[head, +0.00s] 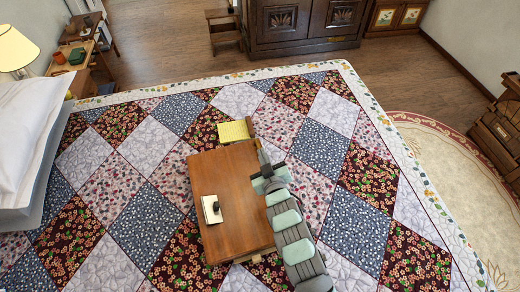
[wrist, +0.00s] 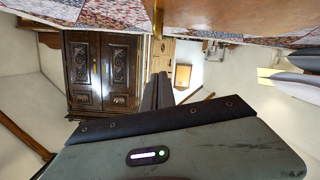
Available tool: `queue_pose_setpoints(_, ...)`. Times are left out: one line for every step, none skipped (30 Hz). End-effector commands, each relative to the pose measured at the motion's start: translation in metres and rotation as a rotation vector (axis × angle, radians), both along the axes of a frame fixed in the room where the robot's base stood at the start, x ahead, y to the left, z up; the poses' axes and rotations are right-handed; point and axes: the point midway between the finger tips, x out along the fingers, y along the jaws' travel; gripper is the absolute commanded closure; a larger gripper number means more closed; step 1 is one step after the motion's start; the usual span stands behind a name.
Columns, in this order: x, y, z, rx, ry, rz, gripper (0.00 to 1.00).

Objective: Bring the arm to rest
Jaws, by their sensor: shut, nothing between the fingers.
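My arm reaches up from the bottom of the head view along the right side of a small brown wooden table (head: 228,185). My gripper (head: 259,148) is at its far end, near the table's far right corner. In the head view the fingers are small and partly hidden by the wrist. In the wrist view my gripper (wrist: 163,78) shows two dark fingers pressed together with nothing between them. I cannot tell whether it touches the table's edge.
A white item with a dark top (head: 211,209) lies on the table. A yellow striped piece (head: 235,130) is by its far end. Patchwork cloth (head: 330,150) surrounds the table. A dark carved armoire (head: 305,22) stands at the back; it also shows in the wrist view (wrist: 102,72).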

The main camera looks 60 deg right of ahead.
Motion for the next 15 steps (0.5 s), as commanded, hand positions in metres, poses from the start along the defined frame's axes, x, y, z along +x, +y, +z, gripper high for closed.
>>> queue_pose_setpoints(-0.005, 0.005, 0.001, -0.001, -0.001, 0.000, 1.00)
queue_pose_setpoints(-0.008, 0.007, 0.001, 0.001, 0.000, -0.001, 1.00)
queue_pose_setpoints(-0.011, 0.010, 0.001, 0.002, 0.001, -0.002, 1.00)
queue_pose_setpoints(-0.012, 0.012, 0.002, 0.003, 0.001, -0.001, 1.00)
queue_pose_setpoints(-0.014, 0.014, 0.003, 0.003, 0.000, -0.001, 1.00)
queue_pose_setpoints(-0.015, 0.016, 0.005, 0.001, 0.000, -0.001, 1.00)
queue_pose_setpoints(-0.015, 0.017, 0.006, 0.001, -0.001, 0.000, 1.00)
queue_pose_setpoints(-0.016, 0.018, 0.006, 0.000, -0.001, 0.000, 1.00)
queue_pose_setpoints(-0.017, 0.019, 0.007, 0.000, -0.001, 0.000, 1.00)
queue_pose_setpoints(-0.017, 0.019, 0.007, 0.000, -0.001, 0.000, 1.00)
queue_pose_setpoints(-0.017, 0.019, 0.008, 0.000, -0.001, 0.000, 1.00)
queue_pose_setpoints(-0.017, 0.020, 0.008, 0.000, -0.001, 0.000, 1.00)
queue_pose_setpoints(-0.017, 0.020, 0.008, 0.000, -0.001, 0.000, 1.00)
queue_pose_setpoints(-0.017, 0.019, 0.008, 0.000, -0.001, 0.000, 1.00)
queue_pose_setpoints(-0.017, 0.019, 0.008, 0.000, -0.001, 0.000, 1.00)
